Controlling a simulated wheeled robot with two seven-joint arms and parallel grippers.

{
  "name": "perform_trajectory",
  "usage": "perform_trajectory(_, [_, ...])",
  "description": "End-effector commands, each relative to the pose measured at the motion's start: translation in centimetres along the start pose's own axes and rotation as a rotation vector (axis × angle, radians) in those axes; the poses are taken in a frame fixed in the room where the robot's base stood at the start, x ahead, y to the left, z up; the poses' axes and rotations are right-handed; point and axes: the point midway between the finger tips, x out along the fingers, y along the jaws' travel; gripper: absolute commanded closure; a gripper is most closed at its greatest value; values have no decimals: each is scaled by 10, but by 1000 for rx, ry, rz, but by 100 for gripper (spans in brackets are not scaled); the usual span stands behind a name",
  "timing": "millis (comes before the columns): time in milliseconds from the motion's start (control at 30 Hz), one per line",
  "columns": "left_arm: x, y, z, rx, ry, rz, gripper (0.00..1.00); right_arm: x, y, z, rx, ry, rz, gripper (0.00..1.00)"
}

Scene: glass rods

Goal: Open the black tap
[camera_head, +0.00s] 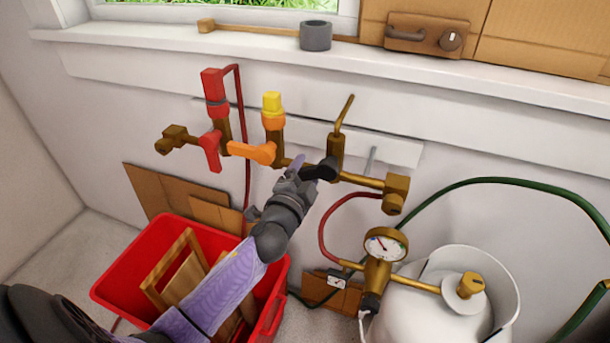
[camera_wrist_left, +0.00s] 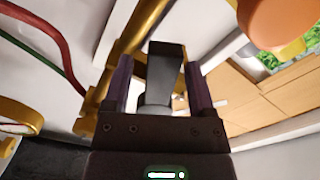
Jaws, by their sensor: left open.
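The black tap (camera_head: 321,170) is a dark handle on the brass pipe below the upright brass spout, right of the orange tap. My left gripper (camera_head: 301,168) reaches up to it from the lower left. In the left wrist view the black handle (camera_wrist_left: 164,72) lies between the two open fingers (camera_wrist_left: 166,85) of my left gripper. Whether the fingers touch it I cannot tell. The gripper hides part of the handle in the head view. My right gripper is not in view.
The orange tap (camera_head: 252,152) and red tap (camera_head: 211,150) sit left on the same pipe. A red crate (camera_head: 128,260) with wooden pieces stands below my arm. A gauge (camera_head: 385,245) and white gas cylinder (camera_head: 430,315) are at lower right. A grey roll (camera_head: 316,36) sits on the sill.

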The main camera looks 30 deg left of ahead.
Motion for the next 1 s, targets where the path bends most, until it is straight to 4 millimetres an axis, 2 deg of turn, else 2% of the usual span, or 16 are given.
perform_trajectory(167, [0, 0, 0, 0, 0, 0, 28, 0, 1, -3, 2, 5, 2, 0])
perform_trajectory(500, [0, 0, 0, 0, 1, 0, 98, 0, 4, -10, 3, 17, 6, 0])
perform_trajectory(533, [0, 0, 0, 0, 1, 0, 100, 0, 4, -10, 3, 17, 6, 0])
perform_trajectory(1000, [0, 0, 0, 0, 1, 1, 100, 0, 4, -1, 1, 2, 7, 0])
